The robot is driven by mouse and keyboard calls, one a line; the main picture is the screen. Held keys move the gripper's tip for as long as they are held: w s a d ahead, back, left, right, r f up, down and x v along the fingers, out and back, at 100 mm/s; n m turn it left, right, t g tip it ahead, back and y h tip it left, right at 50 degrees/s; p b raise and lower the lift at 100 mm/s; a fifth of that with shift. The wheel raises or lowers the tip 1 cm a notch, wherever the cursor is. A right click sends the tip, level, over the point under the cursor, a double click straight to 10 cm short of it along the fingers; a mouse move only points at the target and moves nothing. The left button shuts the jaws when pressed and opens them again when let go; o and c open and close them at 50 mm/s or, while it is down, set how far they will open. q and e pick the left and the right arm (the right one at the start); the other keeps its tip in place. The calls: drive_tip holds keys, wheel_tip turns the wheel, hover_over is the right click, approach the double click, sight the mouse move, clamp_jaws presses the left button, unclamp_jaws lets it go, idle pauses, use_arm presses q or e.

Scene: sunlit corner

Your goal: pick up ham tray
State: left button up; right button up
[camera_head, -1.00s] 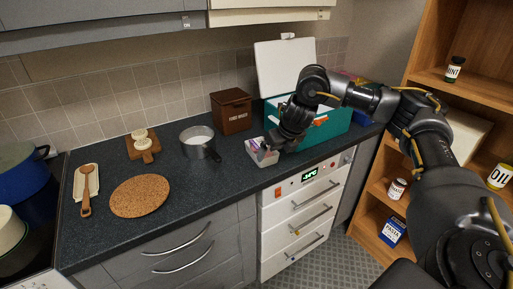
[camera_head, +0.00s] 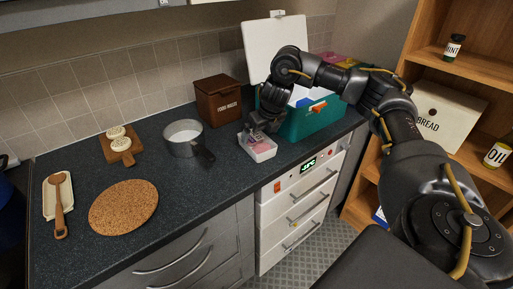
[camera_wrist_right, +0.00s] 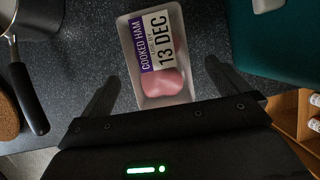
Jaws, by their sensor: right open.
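The ham tray (camera_head: 262,147) is a small white tray with pink ham. It sits on the dark counter near the front edge, left of the teal box. In the right wrist view the ham tray (camera_wrist_right: 149,82) shows its label reading "COOKED HAM 13 DEC". My right gripper (camera_head: 257,127) is over the tray, at its far side in the head view. In the right wrist view the fingers of the right gripper (camera_wrist_right: 160,83) are spread, one on each side of the tray's near end, with nothing held. My left gripper is not in view.
A teal box (camera_head: 318,118) with a raised white lid stands right of the tray. A brown food waste bin (camera_head: 219,101) stands behind. A cork mat (camera_head: 123,207) lies left. Drawers (camera_head: 302,205) are below.

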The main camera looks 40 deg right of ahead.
sight(258, 140)
drive_tip(key=shift+w+f, duration=0.15)
drive_tip(key=shift+f, duration=0.3)
drive_tip(key=x, duration=0.5)
drive_tip(key=shift+a+b, duration=0.15)
drive_tip(key=shift+b, duration=0.15)
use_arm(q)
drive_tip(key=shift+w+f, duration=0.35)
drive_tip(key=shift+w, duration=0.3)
use_arm(e)
drive_tip(key=c, duration=1.2)
